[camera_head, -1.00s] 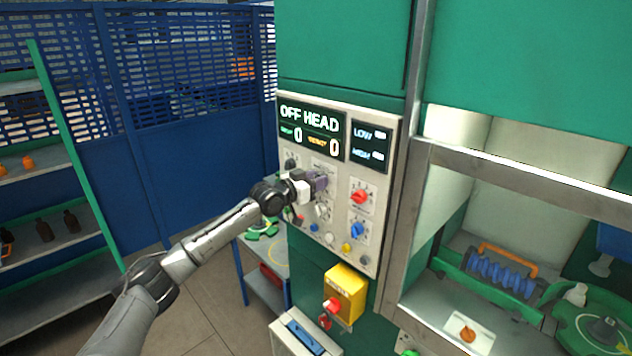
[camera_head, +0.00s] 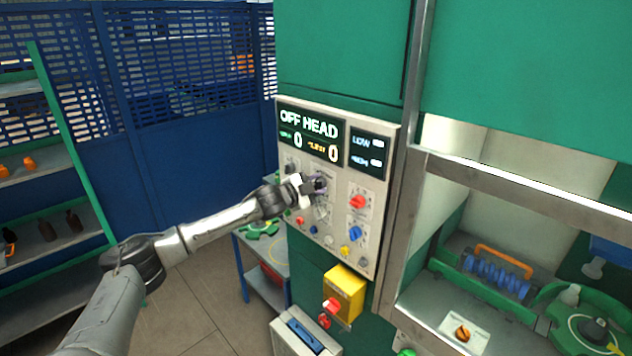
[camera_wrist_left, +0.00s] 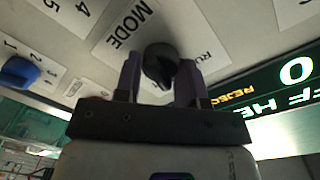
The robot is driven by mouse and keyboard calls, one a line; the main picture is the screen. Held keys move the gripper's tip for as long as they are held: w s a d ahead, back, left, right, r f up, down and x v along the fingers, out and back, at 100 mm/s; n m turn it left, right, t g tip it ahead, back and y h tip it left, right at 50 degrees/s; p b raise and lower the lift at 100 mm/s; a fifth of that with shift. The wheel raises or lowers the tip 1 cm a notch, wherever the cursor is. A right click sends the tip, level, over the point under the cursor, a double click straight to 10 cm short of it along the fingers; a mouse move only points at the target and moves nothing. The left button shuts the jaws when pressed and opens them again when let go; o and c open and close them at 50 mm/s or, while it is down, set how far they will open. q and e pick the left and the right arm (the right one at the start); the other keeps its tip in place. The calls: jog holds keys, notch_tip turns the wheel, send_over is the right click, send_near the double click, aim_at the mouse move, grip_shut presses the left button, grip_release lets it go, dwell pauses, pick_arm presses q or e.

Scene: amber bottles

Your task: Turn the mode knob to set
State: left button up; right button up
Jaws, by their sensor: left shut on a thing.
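The black mode knob (camera_wrist_left: 160,64) sits on the panel by the printed word MODE in the left wrist view. My left gripper (camera_wrist_left: 158,75) has a finger on each side of it and is shut on it. In the head view my left gripper (camera_head: 318,184) reaches the panel (camera_head: 382,190) from the left and covers most of the knob. The display (camera_head: 311,131) above reads OFF HEAD, with two zeros under it. The knob's exact pointer direction is hard to make out. My right gripper is not in view.
A red knob (camera_head: 357,202) and a blue knob (camera_head: 355,233) sit to the right on the panel, with small coloured buttons below. A yellow box (camera_head: 345,292) with a red button juts out underneath. A shelf with bottles stands far left.

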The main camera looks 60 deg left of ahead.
pick_arm(q)
jog(key=m+p, duration=0.1)
jog(key=m, duration=0.2)
jog(key=shift+m, duration=0.4)
jog(key=shift+m+y, duration=0.3)
jog(key=shift+m, duration=0.4)
jog(key=shift+f+m, duration=0.1)
jog(key=shift+m, duration=0.2)
jog(key=o, duration=0.9)
jog(key=shift+d, duration=0.1)
